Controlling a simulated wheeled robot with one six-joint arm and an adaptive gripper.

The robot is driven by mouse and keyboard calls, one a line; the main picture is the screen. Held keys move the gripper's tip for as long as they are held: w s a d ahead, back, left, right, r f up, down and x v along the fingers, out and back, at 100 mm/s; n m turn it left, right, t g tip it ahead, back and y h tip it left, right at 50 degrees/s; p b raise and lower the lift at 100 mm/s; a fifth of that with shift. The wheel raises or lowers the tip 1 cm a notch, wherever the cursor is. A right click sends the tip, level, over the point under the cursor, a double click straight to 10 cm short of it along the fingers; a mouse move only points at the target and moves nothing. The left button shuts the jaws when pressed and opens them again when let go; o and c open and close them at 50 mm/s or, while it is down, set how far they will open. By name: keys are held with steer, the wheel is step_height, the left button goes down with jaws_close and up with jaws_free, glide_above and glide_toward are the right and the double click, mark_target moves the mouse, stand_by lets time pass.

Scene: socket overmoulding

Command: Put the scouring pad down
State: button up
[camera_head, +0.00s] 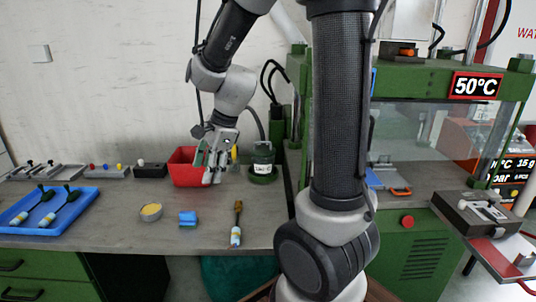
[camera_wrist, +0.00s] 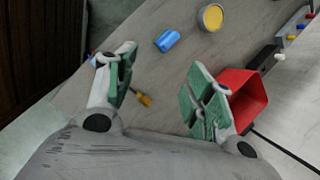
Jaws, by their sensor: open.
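A small blue block, which looks like the scouring pad (camera_head: 188,218), lies on the grey bench (camera_head: 120,228) between a small bowl and a brush. In the wrist view the blue pad (camera_wrist: 167,40) lies on the bench beyond the fingers, apart from them. Part of the red bin (camera_wrist: 245,96) is hidden behind one finger there.
A dark green pot (camera_head: 263,160) stands right of the bin. The bench front is mostly clear.

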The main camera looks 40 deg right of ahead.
steer(key=s+d+r+n+h, duration=0.1)
steer(key=s+d+r+n, duration=0.2)
steer(key=s+n, duration=0.3)
steer(key=s+d+r+n+h, duration=0.1)
steer(key=s+d+r+n, duration=0.2)
steer(key=s+n, duration=0.3)
steer(key=s+d+r+n+t+h, duration=0.1)
steer(key=s+d+r+n, duration=0.2)
steer(key=s+n, duration=0.3)
steer(key=shift+s+r+n, duration=0.3)
steer(key=shift+s, duration=0.2)
